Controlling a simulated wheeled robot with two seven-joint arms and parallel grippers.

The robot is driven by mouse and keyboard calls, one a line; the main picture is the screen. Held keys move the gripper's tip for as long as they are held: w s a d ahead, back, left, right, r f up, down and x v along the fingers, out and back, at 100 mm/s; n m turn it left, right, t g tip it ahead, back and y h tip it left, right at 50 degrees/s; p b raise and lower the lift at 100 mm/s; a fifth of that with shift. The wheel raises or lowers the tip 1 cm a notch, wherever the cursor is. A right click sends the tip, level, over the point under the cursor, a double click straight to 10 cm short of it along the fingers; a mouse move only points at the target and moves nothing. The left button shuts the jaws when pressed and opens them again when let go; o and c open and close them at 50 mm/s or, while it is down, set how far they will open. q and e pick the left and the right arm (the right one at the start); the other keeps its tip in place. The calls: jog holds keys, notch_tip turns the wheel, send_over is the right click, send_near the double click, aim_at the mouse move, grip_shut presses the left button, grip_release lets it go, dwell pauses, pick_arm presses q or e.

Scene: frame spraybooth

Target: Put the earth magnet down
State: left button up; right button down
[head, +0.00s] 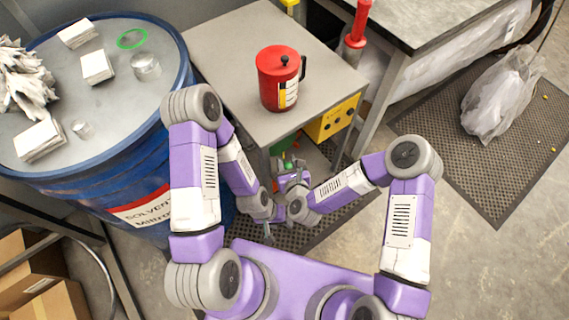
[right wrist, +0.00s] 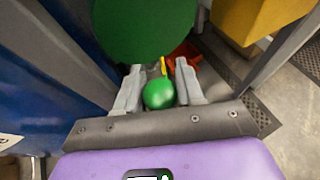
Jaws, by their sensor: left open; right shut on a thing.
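The earth magnet appears to be the green object in my right gripper (head: 290,172). In the right wrist view its round green knob (right wrist: 158,94) sits between the two fingers of the gripper (right wrist: 159,88), which is shut on it. A large dark green round shape (right wrist: 148,28) fills the top of that view; I cannot tell whether it is part of the magnet. In the head view only a small green patch (head: 288,162) shows, below the grey table's front edge. My left gripper (head: 268,234) is open and empty, lower and slightly left of the right one.
A grey table (head: 225,60) carries a red lidded can (head: 270,78). A yellow box (head: 332,118) hangs beneath its right side. A blue solvent drum (head: 120,190) with rags, white blocks and glass jars stands at left. A plastic bag (head: 505,92) lies on the mat (head: 480,165) at right.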

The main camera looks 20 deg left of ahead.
jog(key=shift+r, duration=0.15)
jog(key=c, duration=0.7)
grip_release()
jog(key=shift+f, duration=0.2)
